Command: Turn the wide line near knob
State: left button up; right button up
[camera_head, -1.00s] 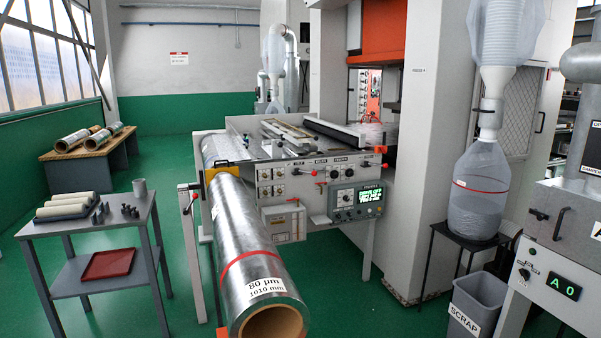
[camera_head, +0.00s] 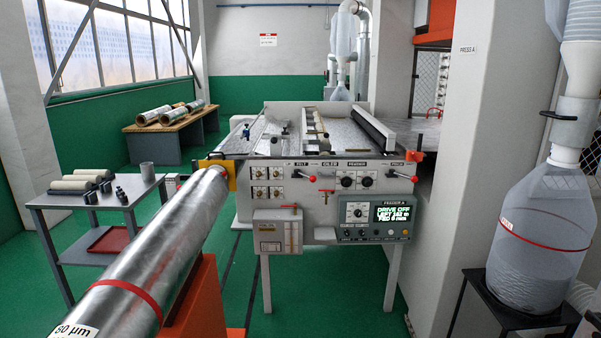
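The feeder machine (camera_head: 308,200) stands ahead with its front panel facing me. A cluster of small brass-coloured knobs (camera_head: 267,182) sits in two rows at the panel's left. Two black round knobs (camera_head: 357,181) sit right of centre. The small lettering beside the knobs is too small to read, so I cannot tell which one is the wide line near knob. The feeder control box (camera_head: 375,219) below has a small dial and a lit green screen reading "DRIVE OFF". Neither of my grippers is in view.
A large foil roll (camera_head: 150,270) with a red band fills the lower left, beside an orange stand (camera_head: 205,300). A grey side table (camera_head: 98,192) stands left. A clear bottle (camera_head: 540,235) on a black stand is at right. Green floor (camera_head: 330,310) is open before the machine.

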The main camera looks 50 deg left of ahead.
aim_at(367, 182)
jog(key=i+j+u, duration=0.25)
jog(key=i+u, duration=0.25)
jog(key=i, duration=0.3)
jog(key=i+u, duration=0.45)
jog(key=i, duration=0.35)
